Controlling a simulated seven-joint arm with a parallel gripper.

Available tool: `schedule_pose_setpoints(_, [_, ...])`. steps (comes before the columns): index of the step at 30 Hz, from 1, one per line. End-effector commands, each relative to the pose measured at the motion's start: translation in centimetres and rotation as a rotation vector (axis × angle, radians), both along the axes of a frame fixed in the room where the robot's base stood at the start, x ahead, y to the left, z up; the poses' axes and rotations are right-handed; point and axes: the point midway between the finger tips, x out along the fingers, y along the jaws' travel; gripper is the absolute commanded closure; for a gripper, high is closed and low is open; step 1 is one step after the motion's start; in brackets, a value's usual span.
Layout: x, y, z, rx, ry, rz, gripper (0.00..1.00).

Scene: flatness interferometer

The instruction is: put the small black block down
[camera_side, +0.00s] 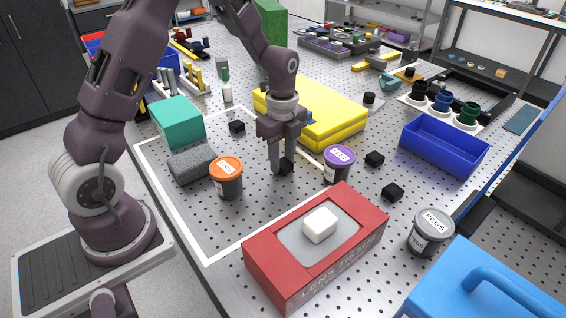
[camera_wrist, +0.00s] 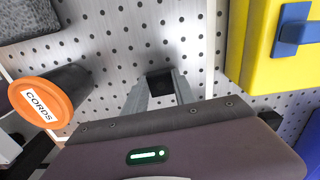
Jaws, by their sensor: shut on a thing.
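A small black block (camera_side: 287,166) is between the fingertips of my gripper (camera_side: 281,168), low over the perforated metal table. In the wrist view the block (camera_wrist: 160,83) shows at the ends of the two fingers (camera_wrist: 158,92), which are shut on it. I cannot tell whether the block touches the table. Similar black blocks lie apart from it: one (camera_side: 237,127) behind to the left, one (camera_side: 375,159) to the right and one (camera_side: 392,192) nearer the front right.
An orange-lidded jar (camera_side: 227,177) stands left of my gripper and a purple-lidded jar (camera_side: 339,165) right. A yellow case (camera_side: 318,117) lies behind. A red box (camera_side: 262,262) with a white block (camera_side: 320,225) is in front. Bare table lies between the jars.

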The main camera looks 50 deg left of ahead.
Motion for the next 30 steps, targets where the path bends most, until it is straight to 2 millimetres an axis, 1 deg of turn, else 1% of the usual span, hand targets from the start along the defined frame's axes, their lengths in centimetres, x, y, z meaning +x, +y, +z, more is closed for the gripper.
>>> schedule_pose_setpoints(2, [0.1,0.0,1.0,0.000,-0.005,-0.001,1.00])
schedule_pose_setpoints(9, [0.1,0.1,7.1,0.001,-0.007,0.000,1.00])
schedule_pose_setpoints(12, [0.1,0.0,8.9,0.001,-0.005,0.000,1.00])
schedule_pose_setpoints(15, [0.0,0.0,9.7,0.001,-0.002,0.000,1.00])
schedule_pose_setpoints(17, [0.0,0.1,9.9,0.001,0.000,0.005,1.00])
schedule_pose_setpoints(19, [0.0,0.9,10.1,0.002,0.000,0.034,1.00])
schedule_pose_setpoints(20, [0.0,1.5,10.2,0.003,0.000,0.058,1.00])
schedule_pose_setpoints(23, [-0.4,4.5,10.7,0.006,0.003,0.179,1.00])
schedule_pose_setpoints(24, [-0.6,6.2,11.0,0.008,0.005,0.247,1.00])
schedule_pose_setpoints(26, [-1.3,8.8,11.4,0.011,0.007,0.354,1.00])
schedule_pose_setpoints(27, [-1.8,10.6,11.8,0.011,0.007,0.430,1.00])
schedule_pose_setpoints(29, [-2.9,13.5,12.4,0.013,0.010,0.556,1.00])
schedule_pose_setpoints(30, [-3.8,15.5,12.8,0.014,0.010,0.647,1.00])
